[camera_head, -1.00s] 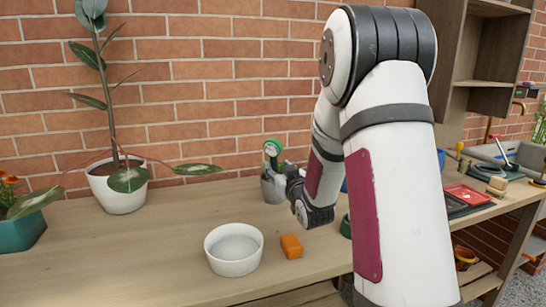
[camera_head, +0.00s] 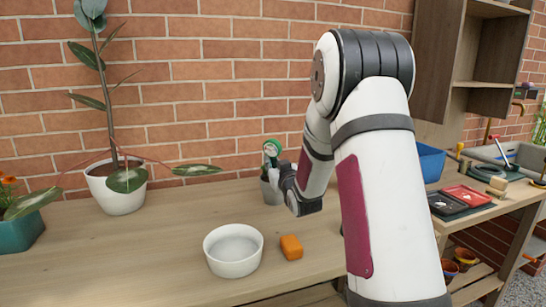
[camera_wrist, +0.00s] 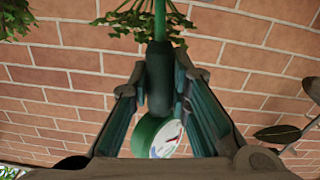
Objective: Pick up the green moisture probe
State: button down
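The green moisture probe (camera_head: 271,148) stands in a small grey pot (camera_head: 271,191) against the brick wall. In the wrist view, the probe's dark handle (camera_wrist: 160,80) lies between my two fingers, with its round green-rimmed dial toward the palm and its green stem running up into leafy growth. My gripper (camera_wrist: 161,75) is drawn in around the handle, a fingertip against each side. In the head view, my gripper (camera_head: 281,171) is beside the probe, just above the pot. The buried tip of the stem is hidden.
A white bowl (camera_head: 233,267) and an orange block (camera_head: 291,247) stand on the wooden bench (camera_head: 130,265) in front. A white-potted plant (camera_head: 122,195) stands left, with a leafy branch reaching toward the probe. A blue bin (camera_head: 431,160) and red tray (camera_head: 466,194) are right.

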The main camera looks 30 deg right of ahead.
aim_at(277, 143)
dwell(0.3)
notch_tip(277, 143, up, 8)
jog(key=p, duration=0.3)
jog(key=shift+s+f, duration=0.1)
jog(key=shift+f, duration=0.1)
jog(key=b+v, duration=0.7)
jog(key=v, duration=1.1)
jog(key=shift+r+p, duration=1.85)
jog(key=shift+r, duration=0.6)
